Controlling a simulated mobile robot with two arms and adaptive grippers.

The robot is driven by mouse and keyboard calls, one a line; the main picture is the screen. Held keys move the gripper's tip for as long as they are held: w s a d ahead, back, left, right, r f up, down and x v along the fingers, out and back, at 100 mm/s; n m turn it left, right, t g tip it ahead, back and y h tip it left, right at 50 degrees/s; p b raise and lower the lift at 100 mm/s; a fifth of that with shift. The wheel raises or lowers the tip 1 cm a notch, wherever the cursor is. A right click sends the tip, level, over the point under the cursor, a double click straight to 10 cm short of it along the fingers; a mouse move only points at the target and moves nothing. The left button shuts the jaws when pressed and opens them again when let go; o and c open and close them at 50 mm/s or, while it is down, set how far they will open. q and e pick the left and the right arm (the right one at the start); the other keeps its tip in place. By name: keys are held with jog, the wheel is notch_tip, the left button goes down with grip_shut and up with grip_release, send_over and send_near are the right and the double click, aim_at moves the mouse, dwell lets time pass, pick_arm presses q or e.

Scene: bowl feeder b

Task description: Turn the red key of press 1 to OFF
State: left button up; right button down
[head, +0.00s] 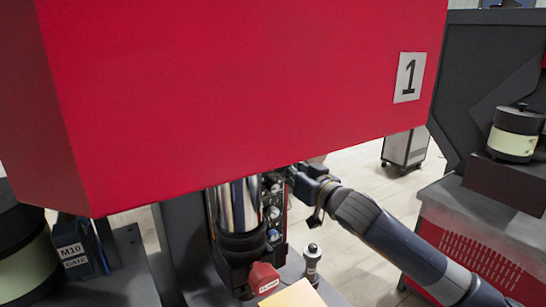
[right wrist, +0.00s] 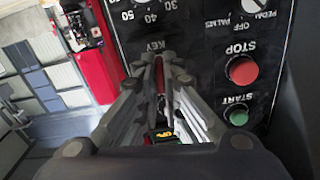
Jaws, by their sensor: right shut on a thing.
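Press 1 is the large red housing (head: 230,90) with a white "1" plate (head: 409,77). Its dark control panel (head: 273,215) is seen edge-on under the housing in the head view. In the right wrist view the panel (right wrist: 190,35) fills the upper right, with an upside-down KEY label. My right gripper (head: 292,175) is at the upper part of the panel. In the right wrist view my right gripper (right wrist: 161,72) is shut on the red key, just below the KEY label. Only a thin red strip of the key shows between the fingers. Its angle cannot be told. My left gripper is not in view.
Next to the key on the panel are a red STOP button (right wrist: 243,70), a green START button (right wrist: 239,116) and a selector (right wrist: 243,69). A red capped part (head: 263,278) stands below the press column (head: 238,205).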

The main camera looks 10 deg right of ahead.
jog(key=shift+n+p, duration=0.45)
jog(key=shift+n, duration=0.75)
jog(key=c, duration=1.7)
grip_release()
jog(key=v, duration=0.7)
jog(key=shift+r, duration=0.1)
